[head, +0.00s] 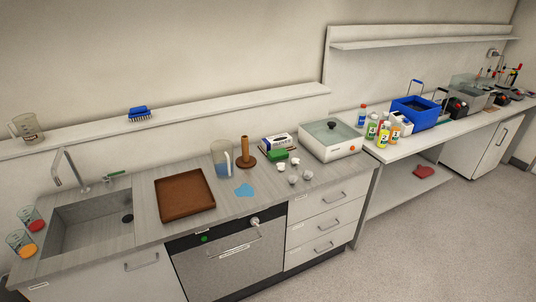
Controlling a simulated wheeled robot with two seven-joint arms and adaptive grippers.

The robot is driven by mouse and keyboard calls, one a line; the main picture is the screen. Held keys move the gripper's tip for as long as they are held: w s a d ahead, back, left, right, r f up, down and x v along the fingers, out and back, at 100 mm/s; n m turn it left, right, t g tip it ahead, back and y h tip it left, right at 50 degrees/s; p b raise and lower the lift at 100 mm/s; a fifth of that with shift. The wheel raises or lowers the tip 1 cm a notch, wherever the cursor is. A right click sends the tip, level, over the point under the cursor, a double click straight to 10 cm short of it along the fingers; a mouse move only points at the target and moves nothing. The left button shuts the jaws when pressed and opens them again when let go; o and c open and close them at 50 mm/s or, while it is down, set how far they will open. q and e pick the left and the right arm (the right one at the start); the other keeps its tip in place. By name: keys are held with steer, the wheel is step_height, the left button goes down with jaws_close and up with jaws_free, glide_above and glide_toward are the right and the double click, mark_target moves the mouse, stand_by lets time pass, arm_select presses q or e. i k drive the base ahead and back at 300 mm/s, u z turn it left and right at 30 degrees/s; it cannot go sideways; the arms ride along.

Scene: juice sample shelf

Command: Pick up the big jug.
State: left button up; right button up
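Two jugs show in the head view. Neither of my grippers is in view, and nothing is touching either jug.
A brown tray (185,217), a brown upright holder (245,156) and a blue patch (244,190) surround the counter jug. A sink (85,232) is at left. A blue brush (138,114) lies on the shelf (200,110). Open floor (430,240) lies at right.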

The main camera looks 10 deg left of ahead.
mark_target(222, 150)
steer(key=z, duration=0.15)
steer(key=i, duration=1.6)
steer(key=u, duration=0.8)
